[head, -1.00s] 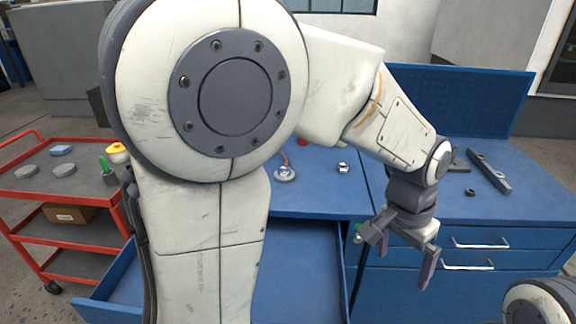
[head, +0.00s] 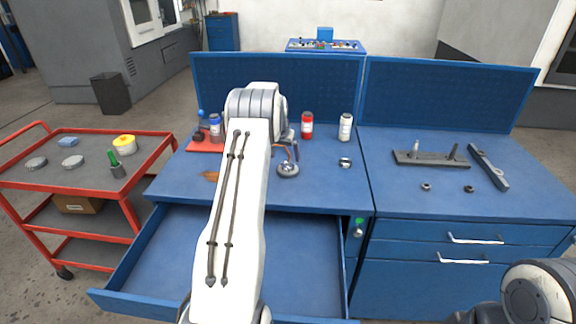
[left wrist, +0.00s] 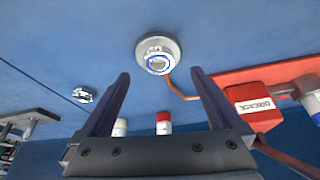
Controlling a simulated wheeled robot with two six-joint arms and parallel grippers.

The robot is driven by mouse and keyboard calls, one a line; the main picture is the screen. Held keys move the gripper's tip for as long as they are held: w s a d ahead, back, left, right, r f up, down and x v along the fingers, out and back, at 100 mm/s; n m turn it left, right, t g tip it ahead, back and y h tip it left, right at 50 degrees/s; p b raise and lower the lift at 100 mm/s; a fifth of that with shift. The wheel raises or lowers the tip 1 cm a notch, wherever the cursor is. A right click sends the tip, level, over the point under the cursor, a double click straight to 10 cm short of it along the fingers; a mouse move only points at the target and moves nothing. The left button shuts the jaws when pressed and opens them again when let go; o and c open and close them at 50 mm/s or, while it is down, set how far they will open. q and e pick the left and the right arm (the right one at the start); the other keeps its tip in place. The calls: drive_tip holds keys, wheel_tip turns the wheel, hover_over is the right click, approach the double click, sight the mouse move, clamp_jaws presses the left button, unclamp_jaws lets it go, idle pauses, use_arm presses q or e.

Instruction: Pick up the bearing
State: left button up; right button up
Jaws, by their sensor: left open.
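The small silver ring that looks like the bearing (head: 345,162) lies on the blue bench top, right of a round grey disc. It also shows at the left in the left wrist view (left wrist: 83,95). My left gripper (left wrist: 160,78) is open and empty, its two dark fingers spread over the bench. The ring lies outside the fingers, to their left in that view. The grey disc (left wrist: 158,53), with a pale and blue centre, appears beyond and between the fingertips, apart from them. In the head view, my left arm largely hides its gripper. My right gripper is not in view.
The grey disc (head: 288,169) and bottles, one red (head: 307,126) and one white (head: 345,127), stand near the ring. A red mat (head: 204,147) lies left. An open drawer (head: 305,255) juts below the bench. A red cart (head: 150,160) stands left.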

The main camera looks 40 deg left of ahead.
sight(287, 162)
use_arm(q)
drive_tip(key=p+x, duration=0.2)
drive_tip(key=x, duration=0.3)
drive_tip(key=shift+w+d, duration=0.1)
drive_tip(key=shift+w, duration=0.1)
drive_tip(key=shift+w+f, duration=0.1)
drive_tip(key=shift+f, duration=0.25)
drive_tip(key=shift+c, duration=0.3)
drive_tip(key=shift+r, duration=0.1)
clamp_jaws()
